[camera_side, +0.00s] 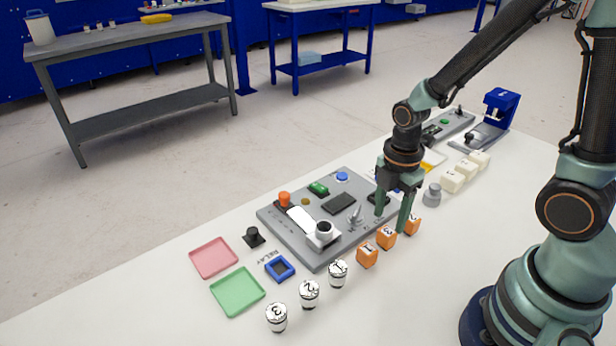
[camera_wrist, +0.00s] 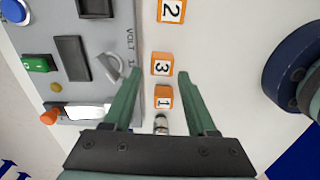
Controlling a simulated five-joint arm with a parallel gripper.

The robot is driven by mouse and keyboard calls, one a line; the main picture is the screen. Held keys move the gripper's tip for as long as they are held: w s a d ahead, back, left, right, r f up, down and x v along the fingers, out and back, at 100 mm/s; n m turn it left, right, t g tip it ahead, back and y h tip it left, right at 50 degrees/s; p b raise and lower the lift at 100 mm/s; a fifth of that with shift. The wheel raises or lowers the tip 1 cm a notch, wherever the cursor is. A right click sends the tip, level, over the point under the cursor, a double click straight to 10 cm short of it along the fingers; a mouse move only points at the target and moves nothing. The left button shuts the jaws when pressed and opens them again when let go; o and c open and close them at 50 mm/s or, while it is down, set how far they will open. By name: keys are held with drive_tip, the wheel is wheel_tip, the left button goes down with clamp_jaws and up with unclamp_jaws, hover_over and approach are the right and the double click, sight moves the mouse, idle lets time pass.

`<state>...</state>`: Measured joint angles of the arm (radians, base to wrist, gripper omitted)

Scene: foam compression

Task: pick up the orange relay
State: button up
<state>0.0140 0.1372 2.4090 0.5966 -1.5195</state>
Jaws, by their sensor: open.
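Three orange numbered blocks stand in a row on the white table beside the grey panel: block 1 (camera_side: 367,255), block 3 (camera_side: 386,238) and block 2 (camera_side: 415,223), which one of my fingers partly hides in the side view. My gripper (camera_side: 392,221) points down over this row, open and empty. In the wrist view, block 3 (camera_wrist: 162,64) lies between and slightly beyond the fingertips (camera_wrist: 159,73). Block 1 (camera_wrist: 164,98) shows between the fingers, and block 2 (camera_wrist: 171,10) is at the top edge. The exact height above the blocks is unclear.
The grey panel (camera_side: 280,224) with raised parts lies close beside the row. Also near are a blue RELAY socket (camera_side: 280,268), pink tray (camera_side: 213,257), green tray (camera_side: 238,291), white numbered cylinders (camera_side: 309,293), a grey cylinder (camera_side: 432,194) and cream blocks (camera_side: 467,169).

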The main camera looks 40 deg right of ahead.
sight(388, 231)
drive_tip(key=shift+s+f, duration=0.15)
drive_tip(key=shift+f, duration=2.65)
clamp_jaws()
